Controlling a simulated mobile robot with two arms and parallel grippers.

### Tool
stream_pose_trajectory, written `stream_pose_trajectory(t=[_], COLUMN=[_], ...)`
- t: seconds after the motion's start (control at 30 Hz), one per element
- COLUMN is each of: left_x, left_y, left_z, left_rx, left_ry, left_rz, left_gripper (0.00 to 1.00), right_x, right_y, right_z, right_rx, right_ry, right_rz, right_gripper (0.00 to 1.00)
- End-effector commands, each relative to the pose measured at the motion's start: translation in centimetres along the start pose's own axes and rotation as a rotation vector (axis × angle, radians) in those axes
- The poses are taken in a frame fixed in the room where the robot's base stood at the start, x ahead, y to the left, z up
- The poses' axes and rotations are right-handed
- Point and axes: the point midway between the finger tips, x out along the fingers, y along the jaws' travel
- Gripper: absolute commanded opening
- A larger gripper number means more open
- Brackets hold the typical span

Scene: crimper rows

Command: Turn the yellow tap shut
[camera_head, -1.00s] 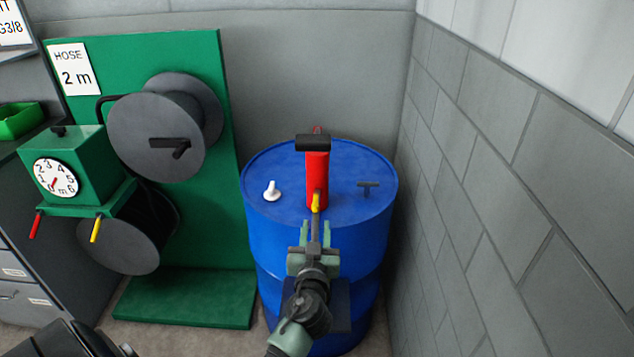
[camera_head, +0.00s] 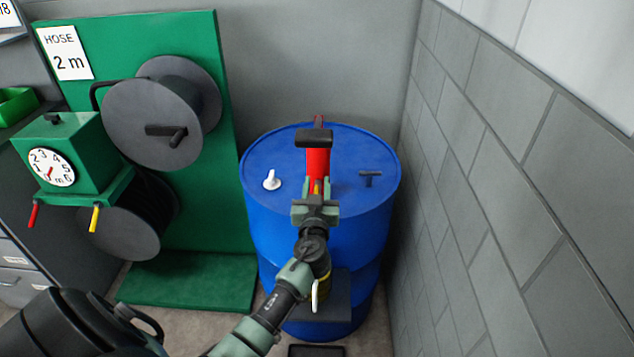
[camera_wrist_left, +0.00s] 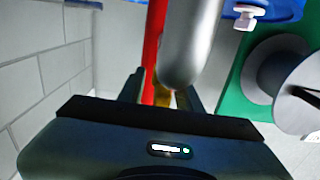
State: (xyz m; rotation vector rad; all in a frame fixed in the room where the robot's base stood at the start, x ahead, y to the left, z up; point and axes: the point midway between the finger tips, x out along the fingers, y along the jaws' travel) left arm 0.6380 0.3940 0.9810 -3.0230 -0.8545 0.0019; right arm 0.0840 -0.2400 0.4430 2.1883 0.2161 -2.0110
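The yellow tap (camera_head: 317,187) is on the front of the red hand pump (camera_head: 317,162), which stands on the blue drum (camera_head: 285,155). My left gripper (camera_head: 317,186) is at the tap, its two fingers apart on either side of it. In the left wrist view the yellow tap (camera_wrist_left: 162,95) shows between the fingers, partly hidden by a grey metal spout (camera_wrist_left: 190,45). Whether the fingers touch the tap cannot be told. My right gripper is not in view.
A white cap (camera_head: 271,180) and a small dark T-handle (camera_head: 370,178) sit on the drum top. A green hose-reel stand (camera_head: 215,255) is on the left, with a dial meter (camera_head: 52,167) bearing another yellow lever (camera_head: 95,219). A block wall (camera_head: 510,200) is close on the right.

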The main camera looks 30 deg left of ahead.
Motion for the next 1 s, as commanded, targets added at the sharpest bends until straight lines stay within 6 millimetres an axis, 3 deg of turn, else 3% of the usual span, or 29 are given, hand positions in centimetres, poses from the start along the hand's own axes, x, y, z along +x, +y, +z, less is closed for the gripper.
stream_pose_trajectory(t=[0.27,0.4,0.77,1.0], left_x=[0.24,0.23,0.21,0.16], left_y=[0.01,0.01,0.03,0.31], left_z=[0.01,0.02,0.05,0.02], left_rx=[0.000,0.000,-0.001,0.000], left_ry=[0.000,0.000,0.000,0.000], left_rz=[0.001,0.001,0.025,0.141], left_gripper=[0.35,0.00,0.00,0.00], right_x=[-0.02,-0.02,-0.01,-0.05], right_y=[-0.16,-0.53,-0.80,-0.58], right_z=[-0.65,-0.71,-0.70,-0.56], right_rx=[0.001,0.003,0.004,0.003], right_ry=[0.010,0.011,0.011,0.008], right_rz=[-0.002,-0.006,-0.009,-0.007], right_gripper=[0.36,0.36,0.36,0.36])
